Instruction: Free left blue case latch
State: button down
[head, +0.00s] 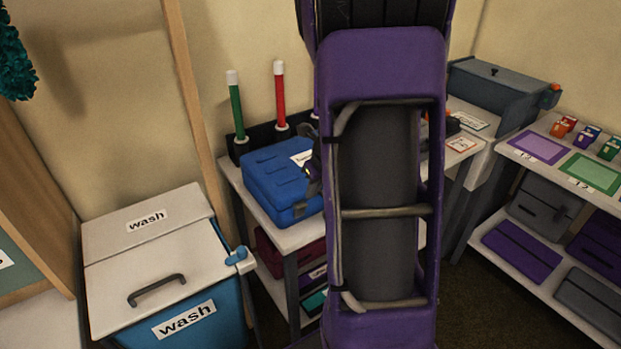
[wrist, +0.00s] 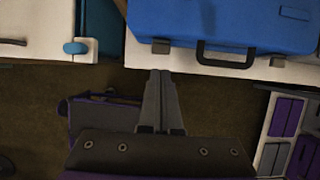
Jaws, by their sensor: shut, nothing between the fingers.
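The blue case (head: 272,182) lies on a white-topped table, partly hidden by my arm in the head view. In the wrist view the blue case (wrist: 225,22) fills the top, its front showing a dark carry handle (wrist: 228,55) between two dark latches. The left latch (wrist: 161,46) is a small dark block on the case's lower front edge. The right latch (wrist: 277,60) sits beyond the handle. I cannot tell whether either latch is fastened. My gripper (wrist: 160,74) is shut and empty, its tips just below the left latch in the picture, seemingly apart from it.
A blue bin with a white "wash" lid (head: 150,245) stands left of the table, its blue-knobbed catch (head: 240,257) near the table edge. Green (head: 236,110) and red (head: 279,95) sticks stand behind the case. A shelf unit (head: 555,235) is at right.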

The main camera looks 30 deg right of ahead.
jog(key=shift+w+r, duration=0.25)
jog(key=shift+r, duration=0.5)
jog(key=shift+w+r, duration=0.2)
jog(key=shift+r, duration=0.5)
